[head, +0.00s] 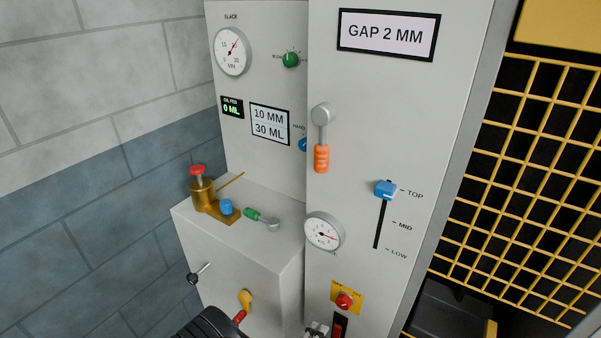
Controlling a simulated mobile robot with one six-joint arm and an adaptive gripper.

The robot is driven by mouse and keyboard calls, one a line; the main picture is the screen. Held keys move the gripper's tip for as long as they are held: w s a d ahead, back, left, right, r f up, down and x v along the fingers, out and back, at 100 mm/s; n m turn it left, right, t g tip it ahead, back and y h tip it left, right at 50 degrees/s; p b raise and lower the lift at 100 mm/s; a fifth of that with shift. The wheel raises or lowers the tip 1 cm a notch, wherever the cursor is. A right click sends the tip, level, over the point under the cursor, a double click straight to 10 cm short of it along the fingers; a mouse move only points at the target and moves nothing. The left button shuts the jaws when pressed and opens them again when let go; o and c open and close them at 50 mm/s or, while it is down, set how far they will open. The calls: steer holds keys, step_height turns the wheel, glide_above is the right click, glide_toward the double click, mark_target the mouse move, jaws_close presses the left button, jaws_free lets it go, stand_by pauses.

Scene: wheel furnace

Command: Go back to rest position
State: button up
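The grey cabinet front (400,110) carries an orange-handled lever (321,150), a blue slider (385,190) at TOP, and a round gauge (324,232). A sign (387,35) reads GAP 2 MM.
A lower box (240,265) holds a brass pump with a red knob (199,182), a blue cap (226,207) and a green-handled lever (260,219). Yellow mesh (535,180) stands right, a block wall (90,190) left.

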steer(key=s+d+r+m+g+h, duration=0.1)
steer(key=s+d+r+m+g, duration=0.1)
steer(key=d+r+m+g, duration=0.45)
steer(key=s+d+r+m+g, duration=0.1)
steer(key=s+r+g, duration=0.15)
steer(key=r, duration=0.65)
steer(key=s+d+r+m+g+h, duration=0.1)
steer(key=s+d+r+m+g, duration=0.1)
steer(key=d+r+m+g, duration=0.35)
steer(key=s+a+r+m+t+y, duration=0.1)
steer(key=s+a+r+t+y, duration=0.1)
steer(key=s+r+y, duration=0.3)
steer(key=s+a+r+t+y, duration=0.2)
steer(key=s+a+r+y, duration=0.2)
steer(key=r, duration=0.6)
steer(key=shift+s+a+m+y, duration=0.15)
steer(key=shift+s+m+y, duration=0.25)
steer(key=shift+s+y, duration=1.15)
steer(key=shift+w+t+y, duration=0.25)
steer(key=shift+w, duration=0.05)
